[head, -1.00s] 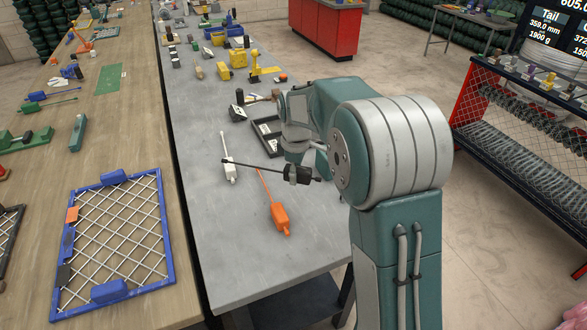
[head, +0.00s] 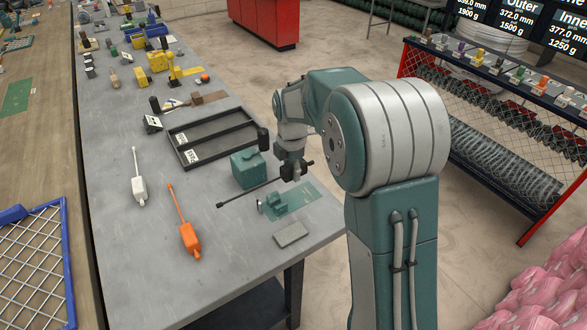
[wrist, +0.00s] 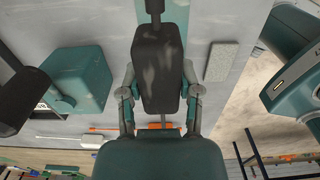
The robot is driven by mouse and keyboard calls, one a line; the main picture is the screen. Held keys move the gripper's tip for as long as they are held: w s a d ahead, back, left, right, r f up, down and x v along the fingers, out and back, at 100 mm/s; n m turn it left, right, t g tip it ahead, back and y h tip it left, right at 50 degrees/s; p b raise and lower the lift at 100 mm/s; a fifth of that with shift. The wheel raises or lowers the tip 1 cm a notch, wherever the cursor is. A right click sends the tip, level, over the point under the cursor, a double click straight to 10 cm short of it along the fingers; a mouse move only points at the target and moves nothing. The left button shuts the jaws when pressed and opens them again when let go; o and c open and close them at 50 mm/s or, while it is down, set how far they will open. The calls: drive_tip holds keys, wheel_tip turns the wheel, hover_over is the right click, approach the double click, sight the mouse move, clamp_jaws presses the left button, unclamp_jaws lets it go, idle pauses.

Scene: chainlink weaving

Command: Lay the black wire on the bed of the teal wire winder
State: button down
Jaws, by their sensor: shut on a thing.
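The black wire (head: 245,194) is a thin straight rod with a thick black body, which also shows in the wrist view (wrist: 158,65). My gripper (head: 292,170) is shut on this body; its fingers (wrist: 158,95) stand on either side of it in the wrist view. The rod reaches left and toward the front. The teal wire winder (head: 247,170) shows as a teal box with a black-knobbed crank, with a teal plate and small fixture (head: 280,203) in front. The wire appears above the plate; I cannot tell whether it touches. In the wrist view, the held body hides much of the plate.
An orange tool (head: 189,237) and a white tool (head: 138,188) lie to the left on the grey table (head: 110,245). A black divided tray (head: 213,135) lies behind the winder. A grey slab (head: 291,234) lies near the right table edge.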

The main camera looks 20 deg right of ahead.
sight(296, 198)
drive_tip(key=shift+d+f, duration=0.35)
drive_tip(key=shift+d, duration=0.05)
drive_tip(key=shift+d+f, duration=0.35)
drive_tip(key=shift+f, duration=0.25)
drive_tip(key=shift+d+f, duration=0.3)
drive_tip(key=shift+f, duration=0.3)
drive_tip(key=f, duration=0.2)
drive_tip(key=a+f, duration=0.1)
drive_tip(key=f, duration=0.1)
drive_tip(key=shift+a, duration=0.2)
drive_tip(key=shift+d+f, duration=0.4)
drive_tip(key=shift+d, duration=0.05)
drive_tip(key=shift+a, duration=0.3)
drive_tip(key=shift+d+f, duration=0.15)
drive_tip(key=shift+d, duration=0.05)
drive_tip(key=shift+a+f, duration=0.1)
drive_tip(key=shift+f, duration=0.3)
drive_tip(key=shift+c, duration=1)
unclamp_jaws()
